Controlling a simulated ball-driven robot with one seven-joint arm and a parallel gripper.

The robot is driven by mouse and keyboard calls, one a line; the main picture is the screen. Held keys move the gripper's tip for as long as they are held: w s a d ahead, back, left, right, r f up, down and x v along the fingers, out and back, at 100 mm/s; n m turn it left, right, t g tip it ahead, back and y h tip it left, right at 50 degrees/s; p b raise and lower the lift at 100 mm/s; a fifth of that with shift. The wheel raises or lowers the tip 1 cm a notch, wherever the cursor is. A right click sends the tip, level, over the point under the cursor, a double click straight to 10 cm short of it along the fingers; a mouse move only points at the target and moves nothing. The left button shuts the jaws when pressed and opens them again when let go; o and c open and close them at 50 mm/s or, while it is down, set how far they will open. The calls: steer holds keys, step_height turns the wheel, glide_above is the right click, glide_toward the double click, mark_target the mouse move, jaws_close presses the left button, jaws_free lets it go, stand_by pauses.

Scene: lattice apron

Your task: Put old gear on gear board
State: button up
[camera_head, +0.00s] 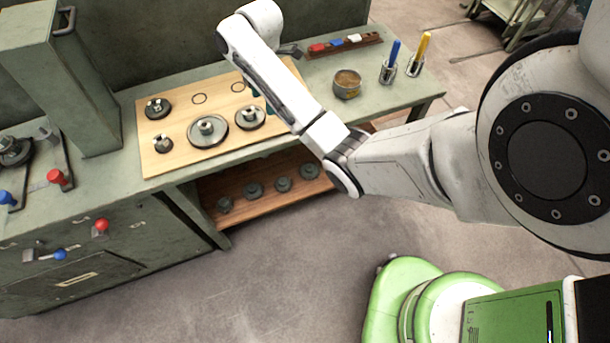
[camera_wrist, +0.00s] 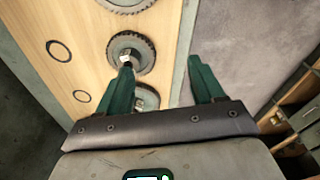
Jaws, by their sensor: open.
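The light wooden gear board (camera_head: 180,120) lies on the green bench. It bears a large gear (camera_head: 208,131), a medium gear (camera_head: 250,117), a dark gear (camera_head: 157,108) and a small gear (camera_head: 163,144), plus two bare outlined circles. I cannot tell which gear is the old one. In the wrist view, my gripper (camera_wrist: 163,72) is open and empty over the board's edge. The medium gear (camera_wrist: 131,48) shows ahead of the fingers. Another gear (camera_wrist: 148,97) sits nearer, partly hidden by the left finger. My arm hides the board's right part in the head view.
Several gears (camera_head: 254,190) stand on the wooden shelf under the bench. A round tin (camera_head: 347,83), a blue marker (camera_head: 394,52) and a yellow marker (camera_head: 424,46) in holders stand at right. A green cabinet post (camera_head: 85,90) rises at left. Floor in front is clear.

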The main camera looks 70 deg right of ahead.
steer(key=s+a+f+m, duration=0.3)
steer(key=a+f, duration=0.1)
steer(key=a, duration=0.6)
steer(key=s+a+f+m, duration=0.3)
steer(key=a, duration=0.7)
steer(key=s+a+m, duration=0.2)
steer(key=s, duration=0.5)
steer(key=s+a+m, duration=0.2)
steer(key=s+m, duration=0.1)
steer(key=s, duration=0.3)
steer(key=shift+s+a+r+m+h, duration=0.25)
steer(key=shift+s+a+m+h, duration=0.05)
steer(key=shift+s+a, duration=0.05)
